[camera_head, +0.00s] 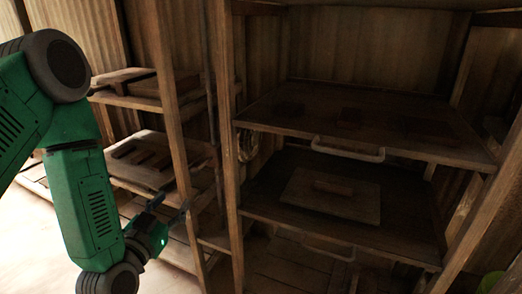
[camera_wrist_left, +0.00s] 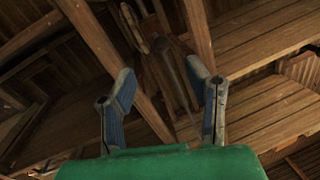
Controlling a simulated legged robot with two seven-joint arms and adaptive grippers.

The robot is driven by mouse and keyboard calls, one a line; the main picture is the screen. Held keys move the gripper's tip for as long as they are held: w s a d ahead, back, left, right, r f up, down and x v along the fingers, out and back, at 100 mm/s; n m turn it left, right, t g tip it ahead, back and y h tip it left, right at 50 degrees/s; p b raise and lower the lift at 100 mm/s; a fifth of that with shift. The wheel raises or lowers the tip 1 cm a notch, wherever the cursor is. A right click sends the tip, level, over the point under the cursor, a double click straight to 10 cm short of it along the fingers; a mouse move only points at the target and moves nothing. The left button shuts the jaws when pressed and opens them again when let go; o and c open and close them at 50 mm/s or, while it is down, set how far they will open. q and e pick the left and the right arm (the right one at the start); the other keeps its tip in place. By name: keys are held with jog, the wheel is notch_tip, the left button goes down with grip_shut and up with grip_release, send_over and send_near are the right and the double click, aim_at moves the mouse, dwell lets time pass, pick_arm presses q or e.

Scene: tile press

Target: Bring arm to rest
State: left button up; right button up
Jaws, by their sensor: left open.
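My left arm (camera_head: 92,205) comes in from the left in the head view and hangs bent downward. My left gripper (camera_head: 172,212) is at its lower end, in front of the left shelf rack near a wooden post. In the left wrist view, the two fingers of the left gripper (camera_wrist_left: 163,85) stand well apart with nothing between them. Wooden posts and boards show beyond the fingers. My right gripper is not in view; only bits of green show at the right edge of the head view.
A wooden rack at right holds an upper shelf (camera_head: 365,115) with a metal handle (camera_head: 347,150), and a lower board (camera_head: 330,195) with a wooden grip. The left rack has a shelf with slats (camera_head: 145,155). A post (camera_head: 228,150) separates them. Pale floor (camera_head: 35,250) is open at lower left.

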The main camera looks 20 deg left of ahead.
pick_arm(q)
jog(key=s+d+f+g+h, duration=0.1)
jog(key=s+d+f+g, duration=0.25)
jog(key=f, duration=0.35)
jog(key=s+d+f+g+h, duration=0.2)
jog(key=s+f+g, duration=0.15)
jog(key=f, duration=0.45)
jog(key=s+d+f+g+y, duration=0.1)
jog(key=s+f+g, duration=0.4)
jog(key=s, duration=0.4)
jog(key=s+d+f+g, duration=0.2)
jog(key=s+f+g, duration=0.35)
jog(key=s, duration=0.45)
notch_tip(320, 180, up, 14)
jog(key=w+p, duration=0.1)
jog(key=p, duration=1.2)
jog(key=shift+a+f, duration=0.2)
jog(key=shift+f, duration=0.05)
jog(key=shift+w, duration=0.15)
